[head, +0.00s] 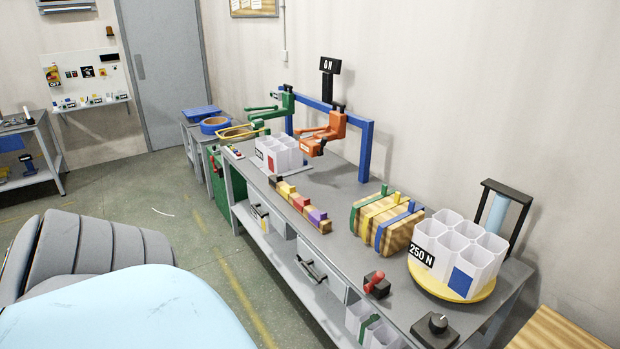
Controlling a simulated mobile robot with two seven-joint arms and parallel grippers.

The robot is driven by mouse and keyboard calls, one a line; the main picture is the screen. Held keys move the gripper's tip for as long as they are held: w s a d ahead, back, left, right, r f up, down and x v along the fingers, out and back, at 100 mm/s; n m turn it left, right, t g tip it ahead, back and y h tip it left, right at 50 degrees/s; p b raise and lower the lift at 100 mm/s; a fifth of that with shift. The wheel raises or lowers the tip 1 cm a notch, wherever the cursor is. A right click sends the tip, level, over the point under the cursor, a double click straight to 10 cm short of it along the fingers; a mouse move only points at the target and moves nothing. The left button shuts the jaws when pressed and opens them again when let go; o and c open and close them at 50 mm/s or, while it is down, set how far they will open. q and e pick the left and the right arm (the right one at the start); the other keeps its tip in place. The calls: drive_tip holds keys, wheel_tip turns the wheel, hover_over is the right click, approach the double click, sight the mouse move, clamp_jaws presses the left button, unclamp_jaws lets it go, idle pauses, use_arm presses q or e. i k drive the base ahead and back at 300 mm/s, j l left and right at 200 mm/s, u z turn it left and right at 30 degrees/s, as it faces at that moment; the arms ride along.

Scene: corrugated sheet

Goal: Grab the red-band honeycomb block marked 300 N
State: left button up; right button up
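A white honeycomb block with a red patch (284,147) stands upright on the far part of the long grey workbench (345,240). It has a small dark label whose text is too small to read surely. A second white honeycomb block (462,246), with a blue patch and the label 250 N, stands on a round yellow plate (437,291) at the near end. Part of another white honeycomb block (358,318) with a green patch shows low under the bench. Neither of my grippers is in view.
Behind the red-patch block is a blue frame (366,150) with green and orange clamp-like parts. A coloured stepped wooden strip (302,208), a strapped wooden block (385,222), a red-handled device (376,284) and a black knob box (436,328) stand on the bench.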

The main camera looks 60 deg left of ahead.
sight(280, 152)
drive_tip(key=k+j+u, duration=0.2)
drive_tip(key=j, duration=1.2)
drive_tip(key=i+j+u, duration=0.15)
drive_tip(key=j, duration=1.2)
drive_tip(key=j+u, duration=0.2)
drive_tip(key=j, duration=1.2)
